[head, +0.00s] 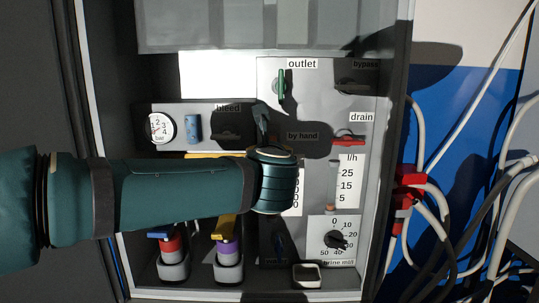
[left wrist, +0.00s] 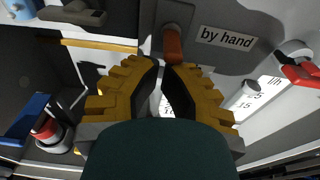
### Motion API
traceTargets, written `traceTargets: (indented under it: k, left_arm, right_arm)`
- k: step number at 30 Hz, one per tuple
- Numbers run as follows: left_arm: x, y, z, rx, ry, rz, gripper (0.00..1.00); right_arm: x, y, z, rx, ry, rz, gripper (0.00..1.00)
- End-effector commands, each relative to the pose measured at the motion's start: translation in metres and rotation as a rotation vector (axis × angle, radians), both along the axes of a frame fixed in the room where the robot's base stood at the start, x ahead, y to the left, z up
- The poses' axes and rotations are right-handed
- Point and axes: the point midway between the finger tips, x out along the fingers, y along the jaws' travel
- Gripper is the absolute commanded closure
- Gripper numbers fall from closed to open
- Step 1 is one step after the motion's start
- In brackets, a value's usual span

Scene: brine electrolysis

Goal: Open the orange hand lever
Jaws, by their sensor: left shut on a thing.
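The orange hand lever (left wrist: 173,46) hangs down from a grey pivot beside the "by hand" label (left wrist: 227,38) in the left wrist view. My left gripper (left wrist: 164,76) has its yellow-brown fingers shut on the lever's lower part, which is partly hidden between them. In the head view my left arm reaches in from the left, and its gripper (head: 262,122) is at the panel beside the "by hand" label (head: 303,136). The lever is hidden there behind my gripper and wrist. My right gripper is in neither view.
Near my gripper are the dark bleed handle (head: 232,135), the green outlet lever (head: 282,84) and the red drain lever (head: 349,142). A dial (head: 336,240) and two cartridges with red (head: 171,247) and purple (head: 229,247) bands sit lower. Hoses (head: 508,180) hang at right.

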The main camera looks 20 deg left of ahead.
Motion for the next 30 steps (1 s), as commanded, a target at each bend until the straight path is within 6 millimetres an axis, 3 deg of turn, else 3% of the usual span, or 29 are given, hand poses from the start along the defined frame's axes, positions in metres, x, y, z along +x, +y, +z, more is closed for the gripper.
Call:
traceTargets:
  k: [5,16,30]
  left_arm:
    - [-0.002,-0.001,0.008,-0.009,0.038,0.0,1.0]
    - [-0.01,-0.003,0.008,-0.01,0.037,-0.001,1.0]
    - [-0.093,-0.026,0.023,-0.01,0.035,-0.001,1.0]
  right_arm:
    - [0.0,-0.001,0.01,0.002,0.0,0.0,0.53]
    - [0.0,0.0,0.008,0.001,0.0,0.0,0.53]
    - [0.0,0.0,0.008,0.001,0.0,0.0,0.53]
